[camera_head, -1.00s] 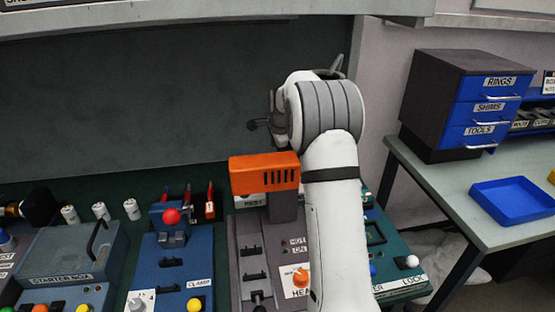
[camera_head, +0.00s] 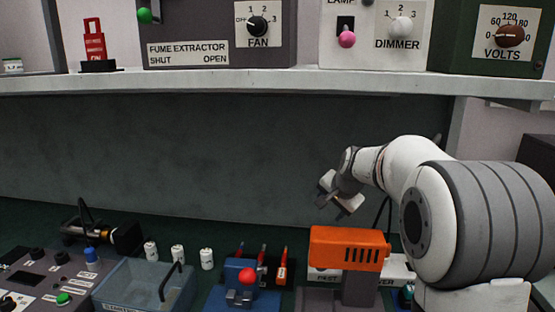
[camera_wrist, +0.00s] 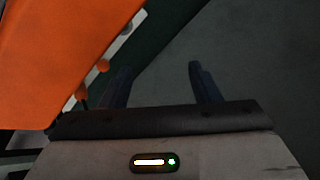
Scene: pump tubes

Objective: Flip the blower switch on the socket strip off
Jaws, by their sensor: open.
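My gripper (camera_head: 338,203) is up in front of the dark back panel in the head view, above and just behind the orange housing. In the wrist view my gripper (camera_wrist: 160,76) shows two dark fingers apart with nothing between them. A pale strip (camera_wrist: 126,29) with small orange knobs (camera_wrist: 103,66) shows there beside the left finger, partly hidden by the orange housing. In the head view a pale piece (camera_head: 397,268) with a partly hidden label shows behind the housing. I cannot tell which part is the blower switch or how it is set.
The orange housing (camera_head: 349,246) stands close below my gripper and fills the left of the wrist view. A shelf (camera_head: 250,80) with fan and dimmer panels runs above. Blue clamp (camera_head: 240,285), white canisters (camera_head: 178,254) and a grey-blue box (camera_head: 135,285) stand to the left.

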